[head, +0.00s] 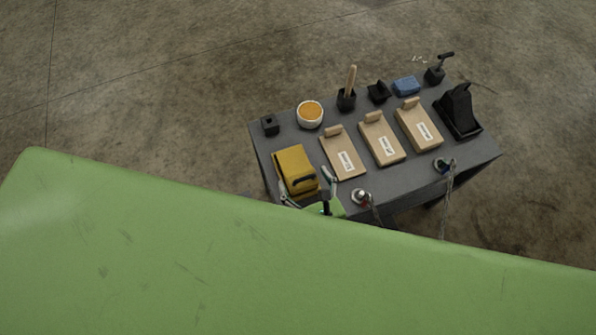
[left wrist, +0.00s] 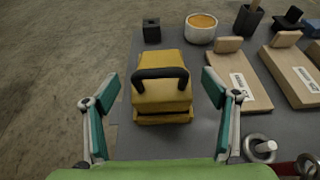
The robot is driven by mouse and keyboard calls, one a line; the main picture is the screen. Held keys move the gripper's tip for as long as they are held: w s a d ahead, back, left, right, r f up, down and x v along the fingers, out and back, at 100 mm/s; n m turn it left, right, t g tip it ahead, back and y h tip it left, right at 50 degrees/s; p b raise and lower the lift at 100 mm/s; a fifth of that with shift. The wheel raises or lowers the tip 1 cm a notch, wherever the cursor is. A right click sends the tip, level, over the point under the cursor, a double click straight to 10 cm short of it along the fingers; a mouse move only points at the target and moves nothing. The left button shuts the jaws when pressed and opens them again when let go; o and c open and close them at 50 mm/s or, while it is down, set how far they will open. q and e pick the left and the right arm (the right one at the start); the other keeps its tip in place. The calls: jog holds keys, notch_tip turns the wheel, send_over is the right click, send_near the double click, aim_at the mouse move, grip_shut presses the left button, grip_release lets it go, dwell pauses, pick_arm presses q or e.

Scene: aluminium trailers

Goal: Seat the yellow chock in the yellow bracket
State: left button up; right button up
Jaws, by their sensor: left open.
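The yellow chock (head: 293,168) is a wedge-like block with a black handle on the left front part of the grey table. In the left wrist view the chock (left wrist: 160,92) lies straight ahead, its black handle across the top. My left gripper (head: 308,190) is open at the chock's near side. In the left wrist view the fingers of the gripper (left wrist: 162,90) stand apart to the left and right of the chock, with gaps and no visible hold. I cannot make out a separate yellow bracket. My right gripper is not in view.
The grey table (head: 312,195) also bears several tan wedge boards (head: 342,155), a bowl of orange stuff (head: 310,114), a small black block (head: 270,125), a blue block (head: 406,86) and a black wedge (head: 458,108). Metal ring fittings (head: 360,196) sit at the near edge.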

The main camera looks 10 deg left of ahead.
aim_at(298, 168)
pick_arm(q)
jog(key=x, duration=0.5)
jog(key=shift+w+a+f, duration=0.15)
jog(key=shift+w+f, duration=0.15)
jog(key=c, duration=1.7)
jog(key=shift+r, duration=0.1)
jog(key=shift+c, duration=0.7)
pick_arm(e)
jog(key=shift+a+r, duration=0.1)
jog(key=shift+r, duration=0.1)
pick_arm(q)
jog(key=shift+r, duration=0.1)
